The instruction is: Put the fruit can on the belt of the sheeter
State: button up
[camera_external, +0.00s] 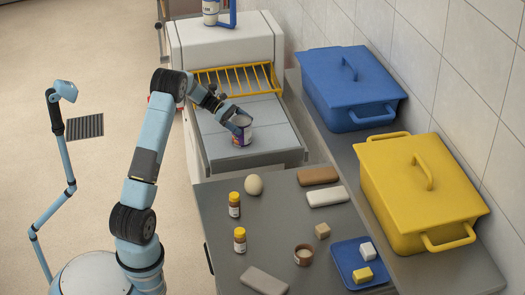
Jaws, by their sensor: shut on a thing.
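The fruit can (242,136), a short can with a coloured label and a pale top, is at the near part of the sheeter's grey belt (228,158). My gripper (239,121) comes in from the upper left and is shut on the can at its top. The can looks upright. I cannot tell whether its base touches the belt or hangs just above it. The sheeter (222,47) is a white machine with a yellow guard grille (236,78) behind the can.
Blue (348,85) and yellow (420,185) lidded bins stand at the right. The belt around the can is clear.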

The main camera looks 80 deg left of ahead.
dwell(0.3)
jog(key=o, duration=1.2)
jog(key=shift+f, duration=0.1)
jog(key=shift+o, duration=0.2)
jog(key=v, duration=1.2)
